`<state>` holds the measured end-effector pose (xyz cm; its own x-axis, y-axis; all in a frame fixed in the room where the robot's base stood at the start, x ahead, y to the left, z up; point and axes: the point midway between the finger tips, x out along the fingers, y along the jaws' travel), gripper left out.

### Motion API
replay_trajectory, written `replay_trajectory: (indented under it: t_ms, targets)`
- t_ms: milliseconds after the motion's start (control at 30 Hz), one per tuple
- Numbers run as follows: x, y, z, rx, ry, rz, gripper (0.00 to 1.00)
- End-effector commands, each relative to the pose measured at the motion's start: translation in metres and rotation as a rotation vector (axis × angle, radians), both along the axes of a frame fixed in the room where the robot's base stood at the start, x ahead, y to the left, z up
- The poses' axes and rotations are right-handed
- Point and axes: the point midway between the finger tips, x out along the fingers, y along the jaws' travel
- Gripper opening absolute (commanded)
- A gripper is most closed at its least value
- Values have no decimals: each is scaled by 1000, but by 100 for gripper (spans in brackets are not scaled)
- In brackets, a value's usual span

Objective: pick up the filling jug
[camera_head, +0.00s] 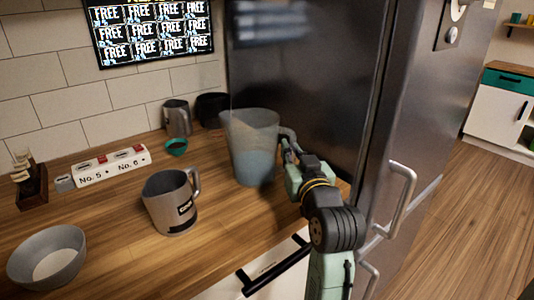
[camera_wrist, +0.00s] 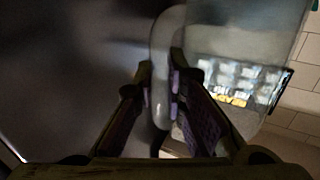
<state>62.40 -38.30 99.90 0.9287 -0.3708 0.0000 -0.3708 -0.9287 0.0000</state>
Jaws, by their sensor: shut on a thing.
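The filling jug is the large translucent grey jug (camera_head: 253,145) at the back right of the wooden counter, beside the dark fridge. Its handle is on the right side. My gripper (camera_head: 289,145) reaches in from the front right and is shut on that handle. In the wrist view the jug's clear wall (camera_wrist: 235,50) fills the upper right, and the handle (camera_wrist: 160,75) runs between the two fingers of my gripper (camera_wrist: 160,85). The jug looks upright. I cannot tell whether its base touches the counter.
A grey mug (camera_head: 171,203) stands left of the jug. A bowl (camera_head: 47,257) is at the front left. Behind are a small metal pitcher (camera_head: 178,118), a dark container (camera_head: 212,109), a teal cup (camera_head: 176,147) and a white switch block (camera_head: 112,166). The fridge (camera_head: 310,75) stands close on the right.

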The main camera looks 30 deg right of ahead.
Motion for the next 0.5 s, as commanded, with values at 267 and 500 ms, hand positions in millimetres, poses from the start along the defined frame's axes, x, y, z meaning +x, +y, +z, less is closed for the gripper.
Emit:
replay_trajectory:
  t_ms: [267, 500]
  targets:
    - [0, 0, 4, -2, -1, 0, 0]
    - [0, 0, 19, -3, -3, 0, 0]
